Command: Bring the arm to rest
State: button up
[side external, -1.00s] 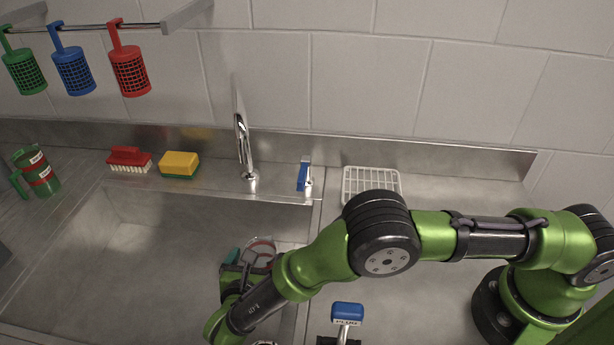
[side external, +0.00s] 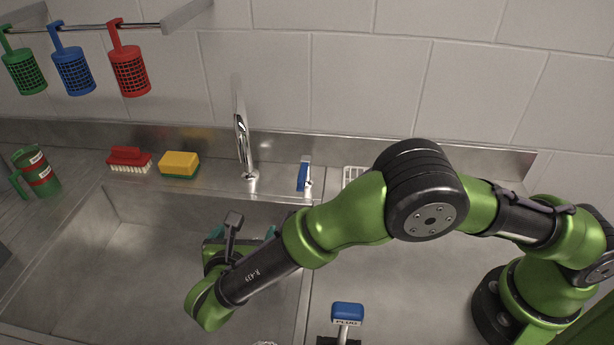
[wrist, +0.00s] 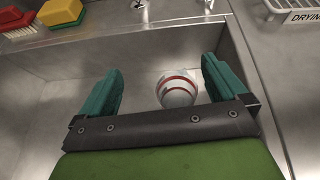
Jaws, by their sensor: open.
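My arm reaches from the right over the sink (side external: 150,235). My gripper (wrist: 162,66) shows in the wrist view with its two teal fingers spread wide and nothing between them. In the side view my gripper (side external: 243,238) is partly hidden behind my arm, above the right part of the sink. A round, whitish container with red bands (wrist: 177,90) lies beyond the fingers in the wrist view, apart from them and low in the sink. It is hidden in the side view.
A red brush (side external: 129,159), a yellow-green sponge (side external: 179,164) and a green jug (side external: 37,171) are at the left. A white drying rack (side external: 353,174) and blue plug handle (side external: 347,311) are at the right.

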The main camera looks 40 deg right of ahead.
jog(key=w+a+r+n+t+y, duration=0.1)
jog(key=w+r+n+y, duration=0.25)
jog(key=r, duration=0.35)
jog(key=w+a+r+n+t+y, duration=0.2)
jog(key=r+n+y, duration=0.1)
jog(key=r+n, duration=0.3)
jog(key=w+a+r+n+t+y, duration=0.1)
jog(key=w+r+n+y, duration=0.2)
jog(key=r, duration=0.5)
jog(key=s+d+r+n+y, duration=0.2)
jog(key=d+r+n, duration=0.4)
jog(key=n, duration=0.1)
jog(key=s+d+r+n+y, duration=0.3)
jog(key=d+r+n, duration=0.2)
jog(key=r+n, duration=0.15)
jog(key=s+d+f+n+g+h, duration=0.1)
jog(key=s+d+f+n+g, duration=0.1)
jog(key=s+d+f+n, duration=0.2)
jog(key=s+d+f+n+g+h, duration=0.1)
jog(key=s+d+f+n, duration=0.3)
jog(key=s+d, duration=0.5)
jog(key=s+d+f+n+g+h, duration=0.2)
jog(key=s+d+n, duration=0.4)
jog(key=s, duration=0.3)
jog(key=shift+s+d+f+g, duration=0.35)
jog(key=shift+d+f+g, duration=0.15)
jog(key=shift+f+g, duration=0.35)
